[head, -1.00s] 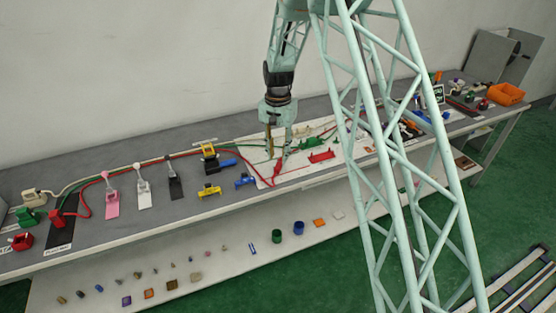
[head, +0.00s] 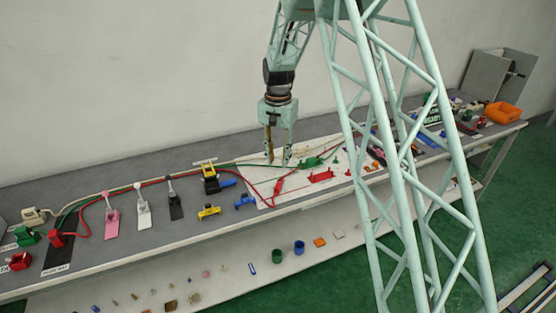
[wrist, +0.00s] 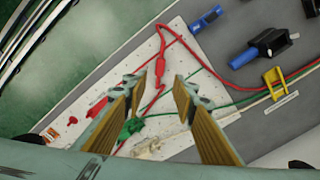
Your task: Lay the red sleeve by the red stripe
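The red sleeve (head: 278,187) lies on the white pegboard (head: 258,199), joined to a red cable. It also shows in the wrist view (wrist: 160,68), beyond and between my fingertips. My gripper (head: 278,163) is open and empty, above the board and apart from the sleeve. In the wrist view its two fingers (wrist: 160,84) stand wide apart. A red marking or flat piece (head: 321,175) is on the board, right of the sleeve; I cannot tell whether it is the red stripe. It also shows in the wrist view (wrist: 97,107).
A green part (head: 312,162) sits on the board behind the red piece. Blue (head: 245,200) and yellow (head: 209,212) fixtures stand left of the board. Pink (head: 112,222), white and black levers stand farther left. Red and green cables cross the table.

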